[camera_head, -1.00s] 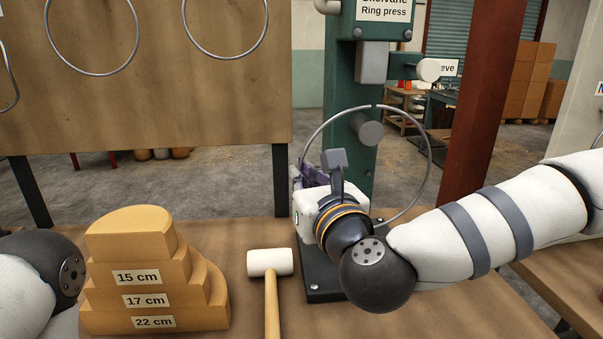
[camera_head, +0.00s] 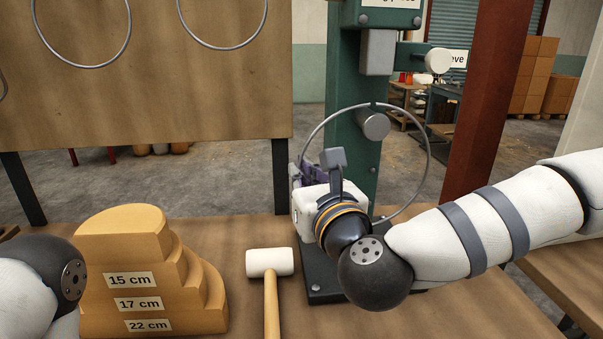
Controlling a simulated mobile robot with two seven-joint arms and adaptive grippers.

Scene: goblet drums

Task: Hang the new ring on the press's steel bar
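The new ring (camera_head: 426,145), a large thin steel hoop with a small dark mark at its top, stands upright in front of the press (camera_head: 345,135). My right gripper (camera_head: 308,172) is at its left side and appears shut on it; the wrist partly hides the fingers. The press's steel bar (camera_head: 376,125) is a short grey stub whose round end shows inside the ring, just under its top. The ring's top looks very close to the bar; I cannot tell whether they touch. Of my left arm only a part shows at the lower left; its gripper is out of view.
A stepped wooden form (camera_head: 128,235) with size labels stands at the left of the workbench (camera_head: 460,305). A white-headed mallet (camera_head: 270,263) lies in the middle. A board (camera_head: 150,100) with hanging hoops rises behind. A red-brown post (camera_head: 485,110) stands right of the press.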

